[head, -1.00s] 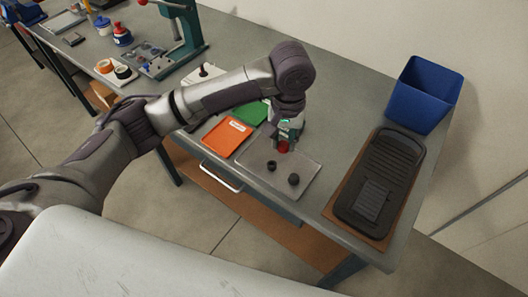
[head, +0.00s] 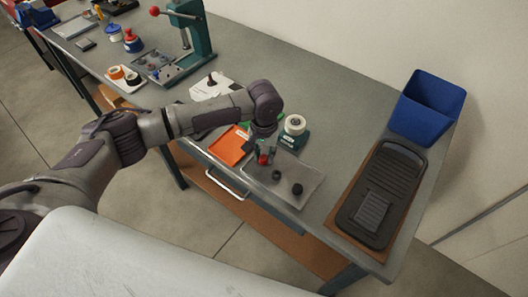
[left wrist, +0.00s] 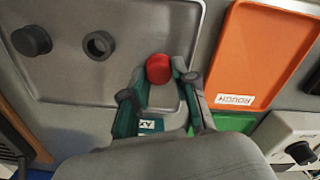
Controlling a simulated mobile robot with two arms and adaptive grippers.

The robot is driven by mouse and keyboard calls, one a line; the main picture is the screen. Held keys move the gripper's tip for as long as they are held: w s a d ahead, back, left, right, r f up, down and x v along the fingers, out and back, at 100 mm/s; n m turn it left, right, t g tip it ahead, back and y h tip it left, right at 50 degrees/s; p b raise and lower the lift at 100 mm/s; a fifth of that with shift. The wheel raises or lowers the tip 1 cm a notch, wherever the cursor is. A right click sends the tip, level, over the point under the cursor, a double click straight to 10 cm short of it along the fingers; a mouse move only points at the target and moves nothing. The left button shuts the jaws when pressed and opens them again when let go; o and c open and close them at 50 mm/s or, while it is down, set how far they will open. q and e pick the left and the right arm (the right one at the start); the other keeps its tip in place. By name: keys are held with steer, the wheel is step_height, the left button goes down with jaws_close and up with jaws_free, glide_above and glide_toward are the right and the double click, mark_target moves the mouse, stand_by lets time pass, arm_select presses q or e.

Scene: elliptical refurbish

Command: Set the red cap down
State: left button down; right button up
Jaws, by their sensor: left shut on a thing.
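The red cap (head: 263,159) is between the fingertips of my left gripper (head: 263,153), over the left part of the grey tray (head: 310,174) in the head view. In the left wrist view the red cap (left wrist: 159,69) sits between the two green-sided fingers (left wrist: 163,80), which are shut on it. I cannot tell whether the cap touches the tray. Two black round parts lie on the same tray: a ring (left wrist: 99,45) and a knob-like cap (left wrist: 32,40). My right gripper is not in view.
An orange tray (head: 232,146) marked ROUGH lies left of the grey tray, with a green tray (left wrist: 232,123) partly hidden nearby. A tape roll (head: 295,124) stands behind my gripper. A black ribbed part (head: 380,195) and a blue bin (head: 427,106) are at the right.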

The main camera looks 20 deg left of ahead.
mark_target(264, 156)
arm_select(q)
steer(key=shift+f, duration=0.1)
steer(key=c, duration=0.9)
jaws_free()
step_height(264, 156, up, 12)
steer(key=b, duration=0.2)
steer(key=shift+r, duration=0.2)
steer(key=shift+f, duration=0.1)
